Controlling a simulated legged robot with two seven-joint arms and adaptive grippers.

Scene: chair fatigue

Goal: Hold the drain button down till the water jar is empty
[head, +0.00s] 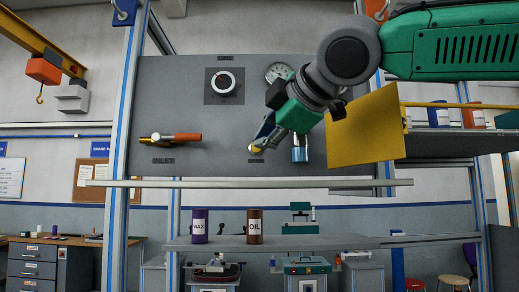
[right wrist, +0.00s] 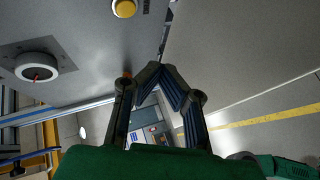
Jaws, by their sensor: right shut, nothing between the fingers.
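The round yellow button (head: 256,149) is low on the grey panel, above a small label too small to read. It also shows at the top of the right wrist view (right wrist: 124,8). My right gripper (head: 264,138) is shut and empty. Its tips overlap the button's upper edge in the head view, but in the right wrist view the shut fingertips (right wrist: 160,70) appear apart from the button. Contact is not visible. A small blue-and-clear jar (head: 300,153) shows just right of the gripper, its top hidden; its water level cannot be told. My left gripper is not in view.
The grey panel (head: 180,100) carries an orange inlet handle (head: 181,137), a round dial (head: 224,83) and a gauge (head: 278,72). A yellow plate (head: 365,128) stands right of the gripper. Wax (head: 199,228) and oil (head: 254,228) cans stand on a lower shelf.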

